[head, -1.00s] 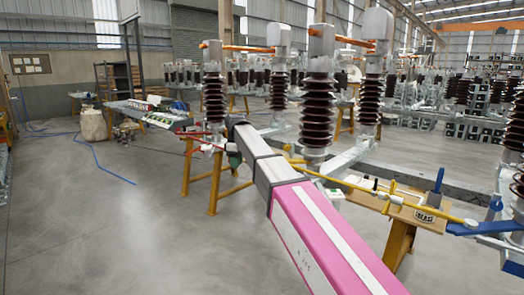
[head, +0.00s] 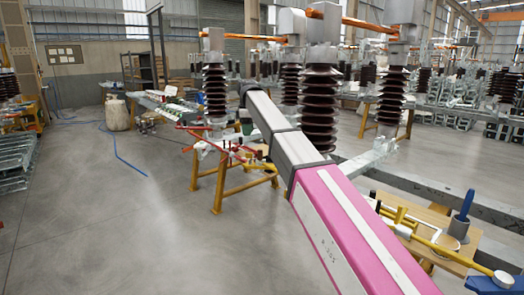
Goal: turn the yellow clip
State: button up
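My pink and grey arm reaches from the bottom edge up to the left, ending in front of the insulators. My gripper's fingers do not show, being hidden at or beyond the arm's far end. The arm covers part of the frame behind it, perhaps with the rod's left part. Nothing visible is held.
Tall dark ribbed insulators (head: 319,105) stand on a grey steel frame (head: 435,190) with yellow trestle legs (head: 217,190). A wooden board (head: 465,232) carries a blue-handled tool (head: 467,205). Red rods (head: 215,143) stick out left of the arm. The floor (head: 95,215) at left is open, with a blue hose.

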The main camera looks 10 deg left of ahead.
jog(key=f, duration=1)
jog(key=shift+w+d+f, duration=0.3)
jog(key=shift+w+f, duration=0.05)
jog(key=shift+f, duration=0.05)
grip_shut()
